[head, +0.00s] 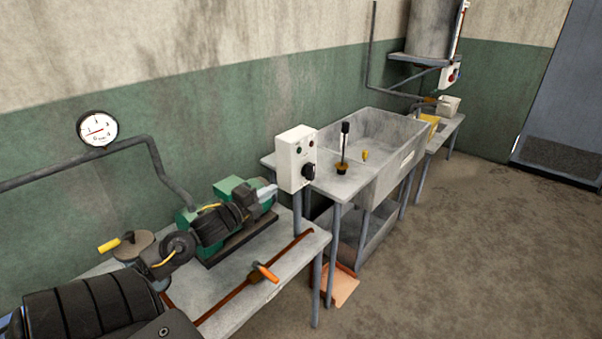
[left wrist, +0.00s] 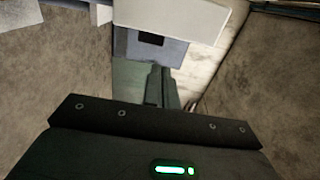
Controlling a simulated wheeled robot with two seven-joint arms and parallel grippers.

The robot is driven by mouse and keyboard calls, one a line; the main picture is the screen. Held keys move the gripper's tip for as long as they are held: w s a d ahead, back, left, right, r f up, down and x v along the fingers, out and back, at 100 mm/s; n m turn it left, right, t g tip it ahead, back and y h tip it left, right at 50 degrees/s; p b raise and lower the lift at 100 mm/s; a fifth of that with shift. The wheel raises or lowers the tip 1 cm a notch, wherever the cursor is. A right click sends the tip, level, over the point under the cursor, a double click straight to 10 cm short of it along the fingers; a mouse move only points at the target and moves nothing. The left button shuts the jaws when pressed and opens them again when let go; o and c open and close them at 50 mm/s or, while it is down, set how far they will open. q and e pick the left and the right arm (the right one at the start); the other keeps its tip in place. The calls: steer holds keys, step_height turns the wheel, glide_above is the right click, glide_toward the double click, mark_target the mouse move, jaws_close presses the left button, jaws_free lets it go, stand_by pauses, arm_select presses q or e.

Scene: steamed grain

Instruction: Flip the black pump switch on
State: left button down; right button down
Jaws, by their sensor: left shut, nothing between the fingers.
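The black switch (head: 308,172) is a dark knob on the front of a white control box (head: 291,158), which stands on a post by the bench. The box has small round lamps above the knob. My left gripper (head: 268,192) is shut and empty, to the left of the box and a little lower, in front of the green pump (head: 229,186). A gap shows between its tips and the switch in the head view. My right gripper is out of view.
A metal table (head: 222,311) carries the pump and a rusty pipe with an orange-handled valve (head: 265,272). A pressure gauge (head: 97,129) is on the wall. Right of the box are a grey sink (head: 385,165) and a black-handled lever (head: 344,145). The floor at right is clear.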

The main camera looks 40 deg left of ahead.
mark_target(307, 165)
arm_select(q)
steer(key=shift+w, duration=0.1)
steer(key=w+p, duration=0.4)
steer(key=w, duration=0.9)
steer(key=shift+a+r+p, duration=0.1)
steer(key=shift+a+p, duration=0.05)
steer(key=shift+p, duration=0.15)
steer(key=shift+w, duration=0.45)
steer(key=shift+r, duration=0.1)
steer(key=shift+w+r, duration=0.2)
steer(key=shift+r, duration=0.05)
steer(key=shift+w+r+b, duration=0.7)
steer(key=shift+w+b, duration=0.15)
steer(key=shift+w, duration=0.1)
steer(key=shift+w+r, duration=0.1)
stand_by(0.5)
